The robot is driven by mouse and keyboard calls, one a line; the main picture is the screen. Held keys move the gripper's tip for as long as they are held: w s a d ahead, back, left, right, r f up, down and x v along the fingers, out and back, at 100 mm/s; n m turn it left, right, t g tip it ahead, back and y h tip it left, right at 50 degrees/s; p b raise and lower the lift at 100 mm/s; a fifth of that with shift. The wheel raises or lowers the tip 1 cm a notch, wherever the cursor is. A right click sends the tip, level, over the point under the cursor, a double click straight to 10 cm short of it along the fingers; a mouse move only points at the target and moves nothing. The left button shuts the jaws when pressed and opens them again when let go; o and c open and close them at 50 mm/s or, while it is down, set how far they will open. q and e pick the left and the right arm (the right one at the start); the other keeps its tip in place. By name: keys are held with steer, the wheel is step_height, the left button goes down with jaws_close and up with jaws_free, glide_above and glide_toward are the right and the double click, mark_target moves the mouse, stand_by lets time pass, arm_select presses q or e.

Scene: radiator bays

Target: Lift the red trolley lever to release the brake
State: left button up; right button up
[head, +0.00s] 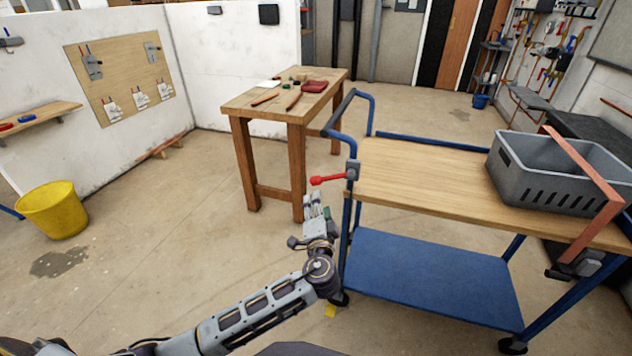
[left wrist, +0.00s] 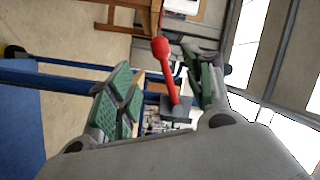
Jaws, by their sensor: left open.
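The red trolley lever (head: 326,180) sticks out to the left from a grey mount (head: 352,170) at the near-left corner of the trolley (head: 420,175). It lies roughly level, with a round knob at its free end. My left gripper (head: 318,206) is just below the lever in the head view, pointing up toward it. In the left wrist view the lever (left wrist: 169,72) shows between the two open, green-padded fingers (left wrist: 156,62). I see no clear contact with either finger. My right gripper is not in view.
A blue shelf (head: 430,275) is below. A wooden workbench (head: 250,105) with tools stands behind the lever. A yellow bucket (head: 53,212) is far left. The floor between is clear.

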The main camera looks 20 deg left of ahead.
mark_target(316, 184)
arm_select(q)
steer(key=x, duration=1.1)
steer(key=shift+b, duration=0.35)
steer(key=shift+x, duration=1)
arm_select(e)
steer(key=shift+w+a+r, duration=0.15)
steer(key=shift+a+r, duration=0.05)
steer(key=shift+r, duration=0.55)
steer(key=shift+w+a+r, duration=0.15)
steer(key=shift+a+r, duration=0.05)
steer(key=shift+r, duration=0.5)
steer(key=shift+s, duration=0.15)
arm_select(q)
jaws_close()
